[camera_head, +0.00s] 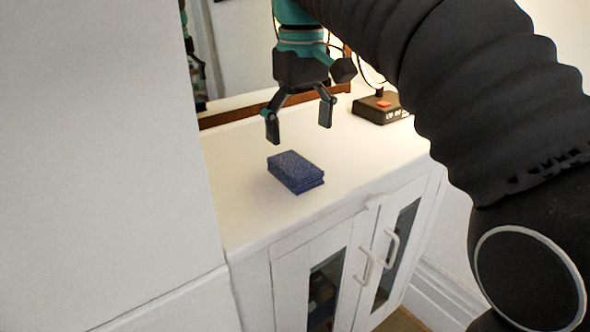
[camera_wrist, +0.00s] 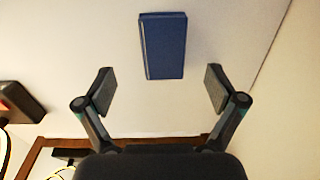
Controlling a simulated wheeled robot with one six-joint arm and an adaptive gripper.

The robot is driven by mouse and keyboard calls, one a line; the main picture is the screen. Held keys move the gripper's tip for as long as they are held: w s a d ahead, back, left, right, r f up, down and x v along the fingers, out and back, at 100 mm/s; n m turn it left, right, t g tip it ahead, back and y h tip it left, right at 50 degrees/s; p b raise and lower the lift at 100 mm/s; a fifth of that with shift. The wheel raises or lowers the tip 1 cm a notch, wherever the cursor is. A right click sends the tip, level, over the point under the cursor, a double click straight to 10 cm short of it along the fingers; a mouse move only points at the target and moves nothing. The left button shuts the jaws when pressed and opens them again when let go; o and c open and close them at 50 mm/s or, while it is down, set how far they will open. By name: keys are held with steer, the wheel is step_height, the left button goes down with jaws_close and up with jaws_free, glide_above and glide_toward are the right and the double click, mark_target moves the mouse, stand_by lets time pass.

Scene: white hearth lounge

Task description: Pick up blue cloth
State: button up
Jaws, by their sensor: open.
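The blue cloth (camera_head: 296,171) lies folded into a thick rectangular stack on the white cabinet top. In the wrist view the blue cloth (camera_wrist: 163,46) shows at top centre, ahead of the fingertips and between their lines. My gripper (camera_head: 299,128) is open and empty, above the cabinet top and a little behind the cloth. In the wrist view my gripper (camera_wrist: 160,84) has its two fingers spread wider than the cloth. The fingers do not touch the cloth.
A black device with a red part (camera_head: 382,106) stands at the back right of the white cabinet top (camera_head: 240,207). It also shows at the left edge of the wrist view (camera_wrist: 20,102). A brown-framed mirror (camera_head: 240,112) is behind. A white wall (camera_head: 95,150) stands at left.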

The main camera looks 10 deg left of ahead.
mark_target(297, 165)
steer(key=shift+a+f+b, duration=0.2)
steer(key=shift+f+b, duration=0.45)
steer(key=shift+f, duration=3)
steer(key=c, duration=1.2)
